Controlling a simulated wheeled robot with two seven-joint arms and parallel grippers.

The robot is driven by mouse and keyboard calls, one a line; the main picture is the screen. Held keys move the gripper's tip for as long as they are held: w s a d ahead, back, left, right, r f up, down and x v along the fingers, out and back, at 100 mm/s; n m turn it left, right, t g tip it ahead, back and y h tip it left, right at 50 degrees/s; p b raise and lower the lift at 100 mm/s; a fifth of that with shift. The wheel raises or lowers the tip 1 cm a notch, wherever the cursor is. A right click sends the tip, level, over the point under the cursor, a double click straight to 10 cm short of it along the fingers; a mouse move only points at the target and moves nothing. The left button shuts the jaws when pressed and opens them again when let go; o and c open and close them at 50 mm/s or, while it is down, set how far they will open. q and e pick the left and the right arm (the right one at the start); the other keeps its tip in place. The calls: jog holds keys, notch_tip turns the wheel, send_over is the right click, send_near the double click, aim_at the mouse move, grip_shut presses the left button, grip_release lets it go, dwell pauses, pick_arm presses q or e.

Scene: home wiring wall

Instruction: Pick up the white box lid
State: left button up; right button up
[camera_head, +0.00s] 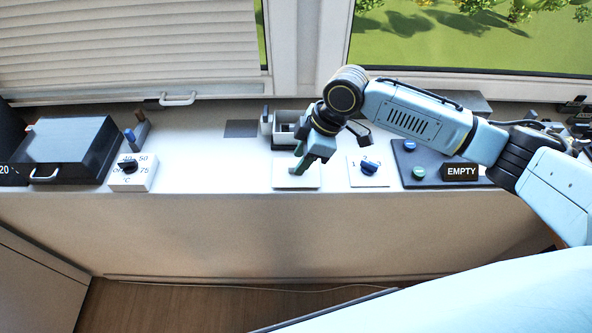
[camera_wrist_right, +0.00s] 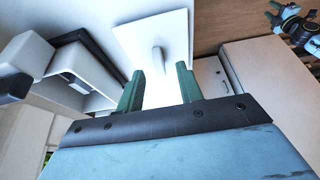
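The white box lid (camera_head: 296,182) is a flat white square lying near the front edge of the white counter. In the right wrist view the lid (camera_wrist_right: 178,38) shows a small upright white grip (camera_wrist_right: 157,58) in its middle. My right gripper (camera_head: 308,166) is above the lid, pointing down. In the right wrist view its two green fingers (camera_wrist_right: 160,78) are apart, with the grip ahead between them and nothing held. A blue and black part at that view's upper right looks like my left arm or gripper (camera_wrist_right: 292,22); its fingers are too small to judge.
A white plate with a blue knob (camera_head: 369,168) and a dark panel marked EMPTY (camera_head: 411,154) are to the right. A temperature dial (camera_head: 128,168) and black case (camera_head: 70,142) are left. The counter between dial and lid is clear.

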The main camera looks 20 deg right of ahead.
jog(key=shift+x, duration=1.1)
jog(key=shift+c, duration=0.2)
grip_shut()
jog(key=shift+r, duration=0.1)
